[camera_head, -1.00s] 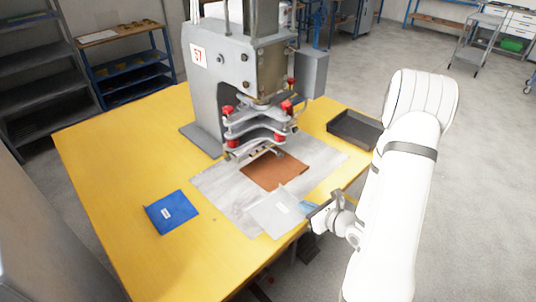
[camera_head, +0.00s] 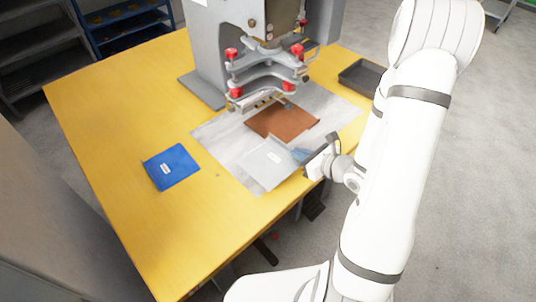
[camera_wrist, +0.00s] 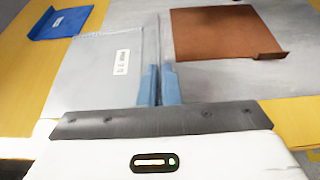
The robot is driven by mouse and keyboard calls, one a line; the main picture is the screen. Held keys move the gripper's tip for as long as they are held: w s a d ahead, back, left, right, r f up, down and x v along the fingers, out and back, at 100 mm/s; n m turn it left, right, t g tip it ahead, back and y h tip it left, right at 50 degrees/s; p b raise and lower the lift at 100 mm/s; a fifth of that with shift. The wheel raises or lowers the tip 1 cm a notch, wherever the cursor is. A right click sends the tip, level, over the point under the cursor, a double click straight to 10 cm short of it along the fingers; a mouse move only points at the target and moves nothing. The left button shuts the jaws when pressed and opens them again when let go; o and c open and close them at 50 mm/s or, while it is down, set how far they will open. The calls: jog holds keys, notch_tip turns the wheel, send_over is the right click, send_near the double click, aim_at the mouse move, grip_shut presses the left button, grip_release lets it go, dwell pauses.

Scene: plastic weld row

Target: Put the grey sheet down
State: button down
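The grey sheet (camera_head: 268,163) with a small white label lies flat near the front edge of the table, over the pale mat (camera_head: 215,135). In the wrist view the grey sheet (camera_wrist: 95,75) extends left from my fingers. My gripper (camera_head: 303,155) is at its right edge. Its blue-tipped fingers (camera_wrist: 159,85) are close together on the sheet's upright edge. I cannot tell whether the sheet touches the mat or is just above it.
A brown sheet (camera_head: 282,121) lies on the mat behind the grey one, under the press (camera_head: 265,60). A blue sheet (camera_head: 172,167) lies on the yellow table (camera_head: 110,140) at left. A dark tray (camera_head: 360,76) stands at back right. The front left table is clear.

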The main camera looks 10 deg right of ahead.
aim_at(270, 138)
jog(key=b, duration=0.3)
jog(key=shift+w+a+f+b, duration=0.3)
jog(key=shift+a+b, duration=0.05)
jog(key=shift+a, duration=0.05)
jog(key=w+a, duration=0.2)
jog(key=w, duration=0.1)
jog(key=w+a+p, duration=0.1)
jog(key=w+a, duration=0.1)
jog(key=w, duration=0.1)
jog(key=w+a+p, duration=0.1)
jog(key=w+a, duration=0.1)
jog(key=w, duration=0.1)
jog(key=shift+a+r, duration=0.35)
jog(key=shift+r, duration=0.05)
notch_tip(270, 138, down, 2)
jog(key=shift+f, duration=0.25)
notch_tip(270, 138, down, 4)
jog(key=shift+f, duration=0.15)
jog(key=shift+w+f, duration=0.15)
jog(key=shift+f, duration=0.15)
jog(key=c, duration=1.6)
grip_release()
jog(key=shift+c, duration=0.2)
jog(key=shift+r, duration=0.2)
